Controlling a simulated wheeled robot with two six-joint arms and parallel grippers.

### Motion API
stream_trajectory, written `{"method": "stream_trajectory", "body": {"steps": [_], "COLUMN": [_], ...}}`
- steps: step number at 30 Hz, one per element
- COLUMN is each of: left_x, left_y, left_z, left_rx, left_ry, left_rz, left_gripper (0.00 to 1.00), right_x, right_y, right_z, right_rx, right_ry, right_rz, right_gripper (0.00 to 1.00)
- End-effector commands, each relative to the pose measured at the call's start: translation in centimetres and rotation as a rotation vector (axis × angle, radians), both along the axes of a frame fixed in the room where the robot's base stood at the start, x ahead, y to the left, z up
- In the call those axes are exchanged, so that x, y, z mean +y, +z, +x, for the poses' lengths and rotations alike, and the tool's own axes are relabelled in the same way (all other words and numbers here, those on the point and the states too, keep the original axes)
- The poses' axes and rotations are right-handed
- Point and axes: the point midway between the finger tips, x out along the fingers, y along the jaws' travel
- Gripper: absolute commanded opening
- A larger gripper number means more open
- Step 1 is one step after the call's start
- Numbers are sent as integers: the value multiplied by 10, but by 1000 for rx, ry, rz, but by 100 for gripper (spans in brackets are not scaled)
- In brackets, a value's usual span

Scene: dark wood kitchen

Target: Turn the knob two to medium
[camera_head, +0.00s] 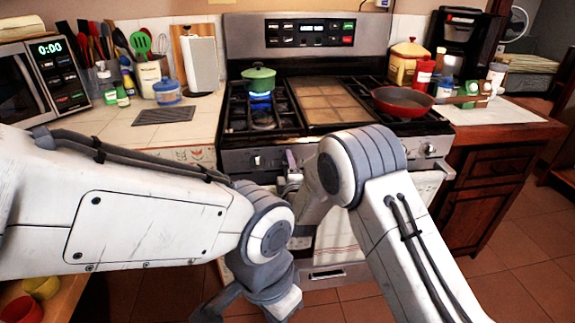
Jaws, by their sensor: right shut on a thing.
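The stove (240,158) stands ahead with its control knobs along the front panel. One knob (257,161) shows clear at the left of the panel, and another (430,149) at the right. My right gripper (290,172) is at the front panel, just right of the left knob, shut on a second knob that it mostly hides. The setting of that knob cannot be read. My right forearm hides the middle of the panel. My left gripper (212,308) hangs low at the bottom, away from the knobs; its fingers are partly hidden, so its opening cannot be told.
A green pot (258,78) sits on the back left burner with a blue glow under it. A red pan (403,101) is on the right burners. The oven handle and a hanging towel (335,232) are below the panel. Counters flank the stove.

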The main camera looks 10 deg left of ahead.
Motion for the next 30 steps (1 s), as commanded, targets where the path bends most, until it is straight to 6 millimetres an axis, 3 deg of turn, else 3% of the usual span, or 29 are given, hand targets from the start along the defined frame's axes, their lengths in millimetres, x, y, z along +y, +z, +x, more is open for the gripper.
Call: {"method": "stream_trajectory", "body": {"steps": [10,25,26,27,28,30], "left_x": [0,0,0,0,0,0], "left_y": [-1,-1,-1,-1,-1,-1], "left_z": [0,0,0,0,0,0], "left_rx": [0,0,0,0,0,0], "left_ry": [0,0,0,0,0,0], "left_rz": [0,0,0,0,0,0], "left_gripper": [0,0,0,0,0,0], "right_x": [0,0,0,0,0,0], "right_y": [-3,-3,-3,-3,-3,-3], "right_z": [-1,-1,-1,-1,-1,-1], "right_rx": [-28,-32,-32,-32,-32,-33], "right_ry": [2,2,2,2,2,1], "right_rz": [-120,-135,-135,-135,-135,-135], "right_gripper": [1,1,64,80,86,86]}}
